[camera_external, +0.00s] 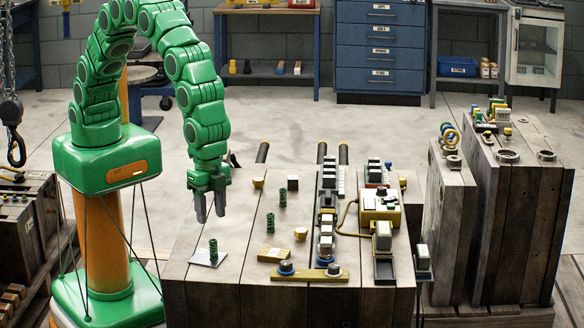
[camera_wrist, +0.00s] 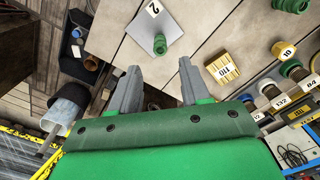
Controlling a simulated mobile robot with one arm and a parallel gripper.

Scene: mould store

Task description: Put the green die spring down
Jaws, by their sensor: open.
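A green die spring (camera_external: 213,250) stands upright on a pale square plate (camera_external: 203,261) at the front left of the wooden bench top. In the wrist view the green spring (camera_wrist: 160,45) is seen from above, on the plate (camera_wrist: 149,33) marked 2. My gripper (camera_external: 209,216) points down above and slightly left of this spring, clearly apart from it. Its grey fingers (camera_wrist: 157,82) are spread with nothing between them. Two more green springs, one farther back (camera_external: 282,198) and one nearer (camera_external: 270,222), stand on the bench to the right.
A yellow block (camera_external: 272,254) marked 180 lies right of the plate; it also shows in the wrist view (camera_wrist: 222,69). A row of grey and green parts (camera_external: 327,215) and a yellow box (camera_external: 380,210) fill the bench's right. Bare wood surrounds the plate.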

